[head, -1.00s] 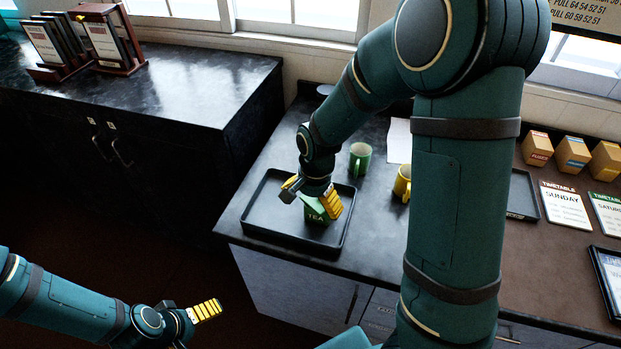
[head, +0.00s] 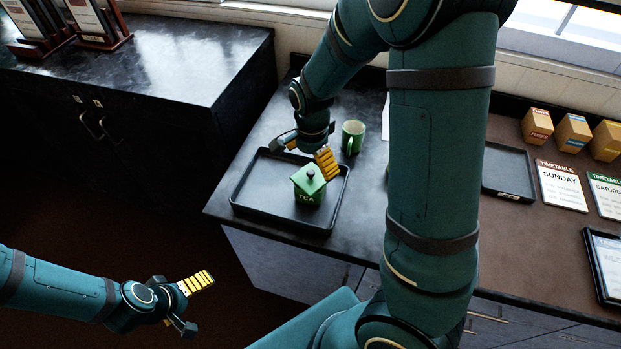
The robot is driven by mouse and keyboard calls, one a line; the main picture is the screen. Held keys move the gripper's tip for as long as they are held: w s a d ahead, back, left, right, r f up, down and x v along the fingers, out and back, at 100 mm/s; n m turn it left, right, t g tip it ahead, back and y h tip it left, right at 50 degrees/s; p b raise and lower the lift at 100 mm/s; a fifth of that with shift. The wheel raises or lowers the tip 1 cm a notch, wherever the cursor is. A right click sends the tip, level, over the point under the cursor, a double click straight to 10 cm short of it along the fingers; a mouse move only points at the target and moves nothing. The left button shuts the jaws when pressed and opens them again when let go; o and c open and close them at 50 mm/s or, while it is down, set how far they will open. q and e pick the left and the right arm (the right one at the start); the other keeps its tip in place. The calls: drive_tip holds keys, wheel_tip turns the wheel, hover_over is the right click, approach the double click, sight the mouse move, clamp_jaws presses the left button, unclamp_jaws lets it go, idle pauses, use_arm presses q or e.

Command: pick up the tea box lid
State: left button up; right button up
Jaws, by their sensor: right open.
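The green tea box (head: 309,196), marked TEA, stands upright on the black tray (head: 262,214) in the head view. Its green lid (head: 309,179) with a dark round knob (head: 310,172) sits on top of it. My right gripper (head: 308,156) is open and empty, just behind and above the lid, with its yellow-padded finger near the knob. I cannot tell the exact gap between them. My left gripper (head: 198,304) is low at the lower left, away from the counter, with its fingers spread open and nothing between them.
A green mug (head: 353,136) stands behind the tray to the right. My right arm hides part of the counter. Right of it are another black tray (head: 507,172), timetable cards (head: 561,186) and small wooden boxes (head: 573,132). A dark cabinet (head: 140,100) stands at the left.

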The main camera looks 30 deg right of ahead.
sight(311, 173)
drive_tip(key=shift+a+f+b, duration=0.1)
drive_tip(key=shift+f+b, duration=0.25)
drive_tip(key=shift+f, duration=2.45)
drive_tip(key=c, duration=1.2)
